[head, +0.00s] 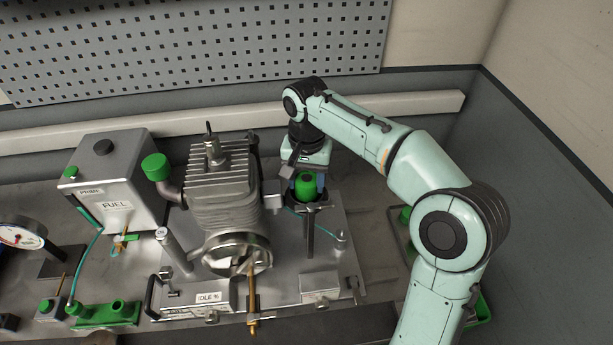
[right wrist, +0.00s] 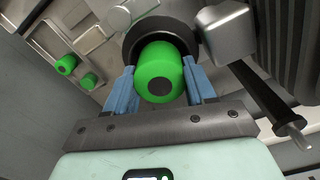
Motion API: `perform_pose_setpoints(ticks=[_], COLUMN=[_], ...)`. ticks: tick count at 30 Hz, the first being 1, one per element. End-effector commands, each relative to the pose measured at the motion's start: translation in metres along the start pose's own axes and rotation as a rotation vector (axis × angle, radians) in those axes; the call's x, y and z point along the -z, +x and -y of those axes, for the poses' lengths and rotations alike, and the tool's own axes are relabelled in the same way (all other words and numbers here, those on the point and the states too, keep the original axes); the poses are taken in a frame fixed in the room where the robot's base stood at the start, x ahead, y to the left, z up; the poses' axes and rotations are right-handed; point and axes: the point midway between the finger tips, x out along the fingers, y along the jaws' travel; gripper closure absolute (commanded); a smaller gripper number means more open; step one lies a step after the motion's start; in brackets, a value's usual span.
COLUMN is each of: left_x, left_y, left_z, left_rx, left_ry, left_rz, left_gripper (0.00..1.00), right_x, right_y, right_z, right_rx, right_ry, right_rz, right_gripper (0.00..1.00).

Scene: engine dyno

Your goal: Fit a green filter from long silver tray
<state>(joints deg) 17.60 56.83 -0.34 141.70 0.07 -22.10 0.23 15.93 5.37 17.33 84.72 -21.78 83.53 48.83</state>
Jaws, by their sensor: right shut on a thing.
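My right gripper (head: 306,184) points down behind the engine's right side, shut on a green filter (head: 307,188). In the right wrist view its blue fingers (right wrist: 163,88) stand on either side of the filter (right wrist: 162,68), whose end has a dark round centre. The filter is lined up with a dark round holder (head: 312,206) on a post; the same dark ring (right wrist: 160,32) shows close behind it. I cannot tell how far it is seated. The silver tray (right wrist: 75,45) holds more green filters (right wrist: 65,65). My arm hides much of it in the head view.
The finned engine (head: 222,185) stands just left of the gripper. A fuel box (head: 115,185), a gauge (head: 20,233) and a green block (head: 107,313) are further left. A wall with a light rail is close behind, and another wall closes off the right.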

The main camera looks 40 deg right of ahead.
Motion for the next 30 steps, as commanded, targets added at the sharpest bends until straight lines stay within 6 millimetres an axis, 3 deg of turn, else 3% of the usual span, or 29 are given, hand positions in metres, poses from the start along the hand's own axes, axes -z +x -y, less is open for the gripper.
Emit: perform_pose_setpoints(ticks=[26,27,29,30], left_x=[-0.004,-0.0036,-0.0034,-0.0034], left_y=[0.0075,0.0066,0.0064,0.0063], left_z=[0.0041,0.0036,0.0035,0.0034], left_rx=[0.002,0.002,0.002,0.002], left_ry=[-0.002,-0.002,-0.002,-0.002], left_rz=[0.006,0.005,0.005,0.005], left_gripper=[0.57,0.57,0.57,0.57], right_x=[-0.0002,0.0,0.0,0.0], right_y=[0.0124,0.0112,0.011,0.011], right_z=[-0.0002,0.0,-0.0001,-0.0002], right_rx=[0.0,0.0,0.0,-0.001], right_ry=[0.0,0.0,0.0,0.0], right_rz=[0.0,0.0,0.0,0.0], right_gripper=[0.73,0.32,0.16,0.16])
